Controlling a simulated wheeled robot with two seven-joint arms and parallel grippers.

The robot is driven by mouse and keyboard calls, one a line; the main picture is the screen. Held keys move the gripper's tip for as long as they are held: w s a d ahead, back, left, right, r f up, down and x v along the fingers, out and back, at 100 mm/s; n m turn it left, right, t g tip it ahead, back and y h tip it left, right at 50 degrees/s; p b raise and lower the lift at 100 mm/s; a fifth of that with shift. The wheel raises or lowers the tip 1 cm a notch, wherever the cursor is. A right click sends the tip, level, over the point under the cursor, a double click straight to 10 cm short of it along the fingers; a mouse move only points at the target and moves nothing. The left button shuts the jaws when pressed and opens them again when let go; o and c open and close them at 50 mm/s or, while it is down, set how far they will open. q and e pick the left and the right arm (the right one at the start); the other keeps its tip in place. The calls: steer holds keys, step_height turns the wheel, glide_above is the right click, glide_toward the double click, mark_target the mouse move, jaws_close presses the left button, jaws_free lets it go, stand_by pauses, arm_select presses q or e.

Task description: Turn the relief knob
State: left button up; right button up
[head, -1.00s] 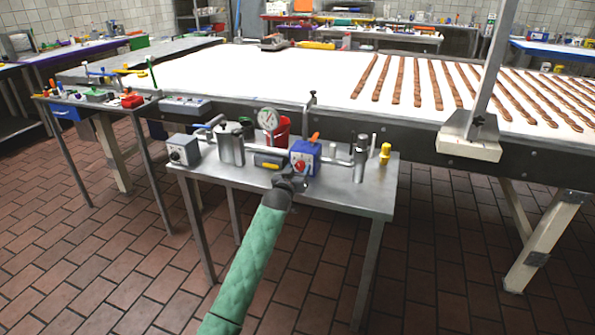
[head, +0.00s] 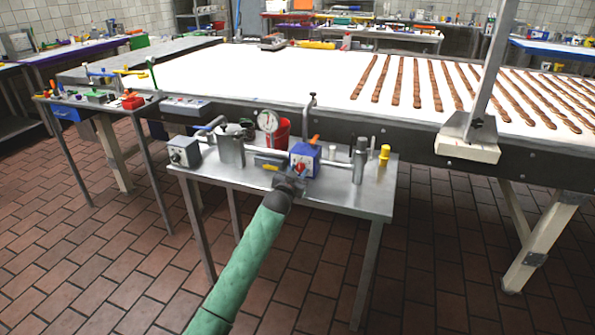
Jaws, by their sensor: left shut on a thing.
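A blue box (head: 304,156) with an orange lever on top stands on the small steel table (head: 350,198). A red knob (head: 300,168) sits on its front; I take this to be the relief knob. My left gripper (head: 293,180), on my green-sleeved arm, reaches up to the front of the blue box. Its jaws are shut at the red knob and partly hide it. The exact contact is too small to see. My right gripper is not in view.
A round gauge (head: 268,122), a grey cylinder (head: 231,150), a grey box (head: 184,151) and a yellow-capped post (head: 384,153) crowd the small table. A red bucket (head: 282,133) stands behind. A long white conveyor (head: 260,75) lies beyond.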

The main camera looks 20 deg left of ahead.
arm_select(q)
steer(key=shift+m, duration=0.5)
steer(key=shift+m+p, duration=0.3)
steer(key=shift+m, duration=0.2)
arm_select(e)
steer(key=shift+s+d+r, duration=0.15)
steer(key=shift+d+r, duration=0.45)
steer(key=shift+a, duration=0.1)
arm_select(q)
steer(key=o, duration=1)
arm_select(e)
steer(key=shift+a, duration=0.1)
